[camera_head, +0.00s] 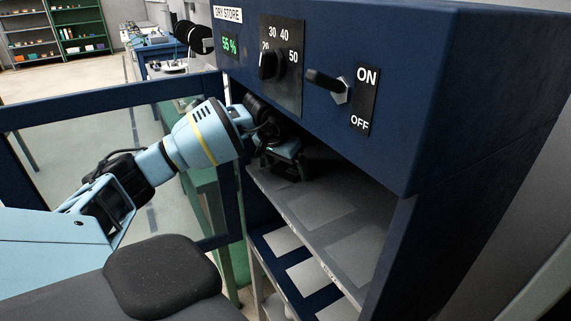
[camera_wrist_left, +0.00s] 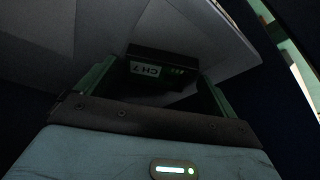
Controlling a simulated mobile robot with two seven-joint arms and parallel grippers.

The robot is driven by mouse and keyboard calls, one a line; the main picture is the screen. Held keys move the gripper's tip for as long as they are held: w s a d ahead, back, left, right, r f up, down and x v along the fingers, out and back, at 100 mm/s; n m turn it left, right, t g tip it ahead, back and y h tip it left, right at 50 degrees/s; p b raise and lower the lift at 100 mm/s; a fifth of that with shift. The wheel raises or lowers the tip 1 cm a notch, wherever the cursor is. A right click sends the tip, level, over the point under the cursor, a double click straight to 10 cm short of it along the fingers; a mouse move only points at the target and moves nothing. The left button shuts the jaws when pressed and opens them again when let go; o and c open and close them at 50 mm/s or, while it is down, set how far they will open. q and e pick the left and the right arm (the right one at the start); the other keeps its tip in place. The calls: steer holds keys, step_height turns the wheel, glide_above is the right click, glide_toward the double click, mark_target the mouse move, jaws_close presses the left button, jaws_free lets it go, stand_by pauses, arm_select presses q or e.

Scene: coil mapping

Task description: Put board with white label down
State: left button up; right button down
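My left gripper (camera_head: 285,152) is inside the dark blue dry store cabinet, close above its upper grey shelf, and is largely in shadow. In the left wrist view the fingers of the left gripper (camera_wrist_left: 161,82) reach to both sides of a dark board (camera_wrist_left: 185,62) and appear shut on it. The board has a pale label (camera_wrist_left: 146,70) reading CH 7 and small green lights. In the head view the board is hard to separate from the dark gripper. I cannot tell whether it touches the shelf (camera_head: 300,200). My right gripper is not in view.
The cabinet's glass door (camera_head: 110,150) stands open at left, beside my left arm. The upper shelf has lighter rectangles and free room toward the front right. A lower blue shelf (camera_head: 325,298) has white rectangles. The control panel (camera_head: 282,60) overhangs the opening.

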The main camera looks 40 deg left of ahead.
arm_select(q)
steer(key=shift+r, duration=0.45)
steer(key=shift+s+r, duration=0.15)
steer(key=shift+s, duration=0.2)
steer(key=s, duration=0.3)
steer(key=s+b, duration=0.1)
steer(key=s, duration=0.2)
steer(key=s+d, duration=0.1)
steer(key=s, duration=0.2)
steer(key=shift+s+d+r+b, duration=0.15)
steer(key=shift+s+b, duration=0.3)
steer(key=shift+s, duration=0.9)
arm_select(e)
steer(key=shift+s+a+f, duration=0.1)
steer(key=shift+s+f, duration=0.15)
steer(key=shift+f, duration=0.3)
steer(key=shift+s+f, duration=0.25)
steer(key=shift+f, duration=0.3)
arm_select(q)
steer(key=shift+d, duration=0.1)
